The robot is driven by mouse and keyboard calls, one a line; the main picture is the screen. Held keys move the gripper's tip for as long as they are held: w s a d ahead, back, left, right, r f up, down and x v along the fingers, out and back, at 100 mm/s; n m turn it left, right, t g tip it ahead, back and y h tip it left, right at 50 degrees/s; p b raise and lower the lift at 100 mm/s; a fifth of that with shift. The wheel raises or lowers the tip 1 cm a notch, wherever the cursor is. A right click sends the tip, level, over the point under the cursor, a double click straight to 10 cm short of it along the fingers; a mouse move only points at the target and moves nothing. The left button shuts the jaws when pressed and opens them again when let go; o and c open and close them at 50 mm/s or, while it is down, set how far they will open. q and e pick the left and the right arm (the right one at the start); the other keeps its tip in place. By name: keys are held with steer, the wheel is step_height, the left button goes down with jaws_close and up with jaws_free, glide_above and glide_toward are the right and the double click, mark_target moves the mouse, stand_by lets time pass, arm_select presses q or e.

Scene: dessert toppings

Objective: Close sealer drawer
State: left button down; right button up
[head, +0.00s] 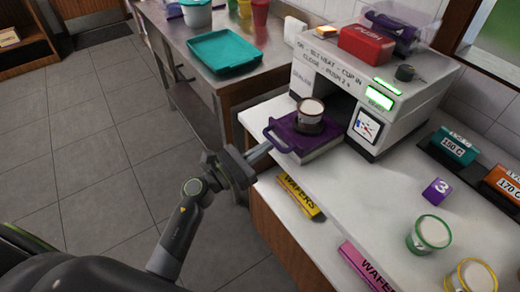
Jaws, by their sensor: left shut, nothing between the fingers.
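The white sealer (362,92) stands on the counter at the upper right. Its purple drawer (285,137) is pulled out at the front, with a handle at its left end. A dark-sided cup (310,114) with a pale top sits upright in the drawer. My left gripper (266,149) is shut and empty, its fingertips at the drawer's handle end; I cannot tell whether they touch it. My right gripper is not in view.
A teal tray (224,52) lies on the steel table behind. Teal (454,146) and orange (505,182) labelled blocks, a purple block (437,191) and a green-rimmed cup (429,234) stand on the right counter. Wafers boxes (297,197) sit on the shelf below the counter's front edge.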

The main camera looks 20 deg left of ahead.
mark_target(284, 139)
arm_select(q)
steer(key=x, duration=0.2)
steer(key=f+x, duration=0.1)
steer(key=x, duration=0.2)
steer(key=b+x, duration=0.1)
steer(key=x, duration=0.2)
steer(key=shift+d+f, duration=0.15)
steer(key=shift+f, duration=0.05)
